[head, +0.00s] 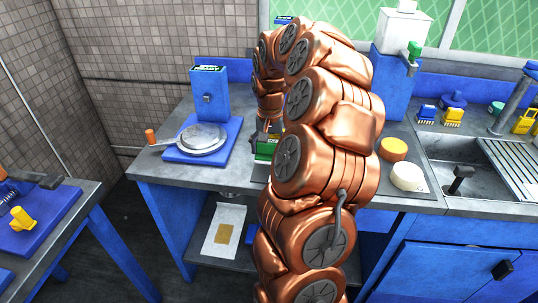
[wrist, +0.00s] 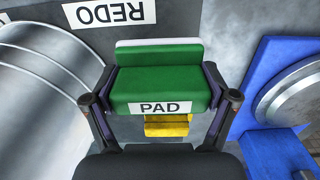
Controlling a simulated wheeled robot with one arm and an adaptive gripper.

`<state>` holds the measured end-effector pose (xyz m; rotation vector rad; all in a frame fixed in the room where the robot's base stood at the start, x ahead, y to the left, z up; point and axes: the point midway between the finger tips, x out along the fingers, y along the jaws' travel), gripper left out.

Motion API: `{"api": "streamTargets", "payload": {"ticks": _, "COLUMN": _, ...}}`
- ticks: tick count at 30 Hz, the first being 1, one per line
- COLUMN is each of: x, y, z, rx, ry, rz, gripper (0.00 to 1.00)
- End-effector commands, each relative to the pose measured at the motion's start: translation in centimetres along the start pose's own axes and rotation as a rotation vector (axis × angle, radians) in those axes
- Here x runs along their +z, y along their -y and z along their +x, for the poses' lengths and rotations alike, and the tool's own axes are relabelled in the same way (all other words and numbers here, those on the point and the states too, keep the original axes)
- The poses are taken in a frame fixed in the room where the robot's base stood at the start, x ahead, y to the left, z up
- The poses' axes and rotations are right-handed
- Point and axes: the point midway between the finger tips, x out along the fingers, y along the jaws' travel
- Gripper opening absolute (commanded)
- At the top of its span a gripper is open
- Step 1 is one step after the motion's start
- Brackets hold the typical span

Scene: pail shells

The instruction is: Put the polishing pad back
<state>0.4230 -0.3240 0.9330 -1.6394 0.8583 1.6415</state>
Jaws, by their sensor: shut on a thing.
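The polishing pad is a green block (wrist: 158,85) with a white label reading PAD and a white strip along its far edge. It sits between the two fingers of my gripper (wrist: 160,98), which is shut on it. In the head view a green part of the pad (head: 265,147) shows over the counter, left of my copper arm. A yellow piece (wrist: 167,126) shows just below the pad in the wrist view; I cannot tell whether it touches the pad. My arm hides much of the counter behind it in the head view.
A blue stand with a round metal plate (head: 200,138) is left of my gripper. A dark mat marked REDO (wrist: 110,12) and a curved silver thing (wrist: 45,95) are near the pad. Orange (head: 393,149) and cream (head: 408,177) discs lie right of my arm, before the sink (head: 450,160).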

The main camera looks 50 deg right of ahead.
Motion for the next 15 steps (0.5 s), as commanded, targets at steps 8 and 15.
{"api": "streamTargets", "payload": {"ticks": 8, "x": -0.3, "y": 0.3, "z": 0.9, "rx": 0.003, "ry": 0.003, "rz": 0.000, "gripper": 0.52}}
{"api": "streamTargets", "payload": {"ticks": 15, "x": -0.3, "y": 0.3, "z": 3.4, "rx": 0.001, "ry": 0.001, "rz": 0.000, "gripper": 0.52}}
